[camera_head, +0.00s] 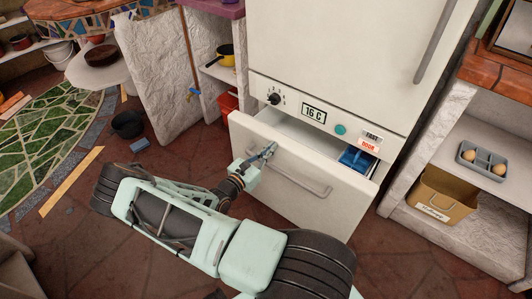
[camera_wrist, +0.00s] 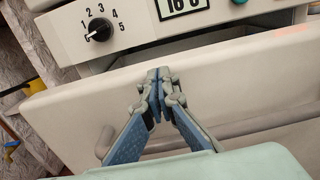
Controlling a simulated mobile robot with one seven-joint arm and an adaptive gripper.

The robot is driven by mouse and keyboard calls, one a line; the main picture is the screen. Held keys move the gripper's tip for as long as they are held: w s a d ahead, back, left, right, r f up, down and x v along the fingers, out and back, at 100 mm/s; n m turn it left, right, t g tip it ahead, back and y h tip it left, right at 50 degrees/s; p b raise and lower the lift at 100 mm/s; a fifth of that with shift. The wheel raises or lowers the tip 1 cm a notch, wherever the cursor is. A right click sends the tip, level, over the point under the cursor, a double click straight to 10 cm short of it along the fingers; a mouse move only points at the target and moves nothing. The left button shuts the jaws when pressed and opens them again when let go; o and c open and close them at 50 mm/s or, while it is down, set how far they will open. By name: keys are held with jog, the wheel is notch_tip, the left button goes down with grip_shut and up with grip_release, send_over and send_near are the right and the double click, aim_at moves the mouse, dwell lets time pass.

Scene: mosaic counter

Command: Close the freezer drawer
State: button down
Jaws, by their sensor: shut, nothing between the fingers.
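The freezer drawer (camera_head: 300,185) is the low white front of the fridge (camera_head: 340,60), and it stands partly pulled out. A blue item (camera_head: 357,160) shows inside at its right end. The drawer has a long horizontal handle (camera_head: 310,184) on its front. My gripper (camera_head: 270,148) is shut and empty at the upper left part of the drawer front, above the handle's left end. In the wrist view my gripper (camera_wrist: 158,75) has its fingertips together in front of the drawer front (camera_wrist: 230,75). I cannot tell whether the fingertips touch it.
A control panel with a dial (camera_head: 274,99) and a "16 C" display (camera_head: 314,112) sits above the drawer. A right shelf holds a box (camera_head: 440,196) and an egg tray (camera_head: 484,161). A dark bucket (camera_head: 127,124) stands on the floor at left.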

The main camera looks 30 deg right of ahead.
jog(key=x, duration=1.4)
jog(key=shift+d+b, duration=0.2)
jog(key=shift+b, duration=0.25)
jog(key=shift+w+r, duration=0.1)
jog(key=shift+a, duration=0.1)
jog(key=p+v, duration=0.2)
jog(key=v, duration=1.2)
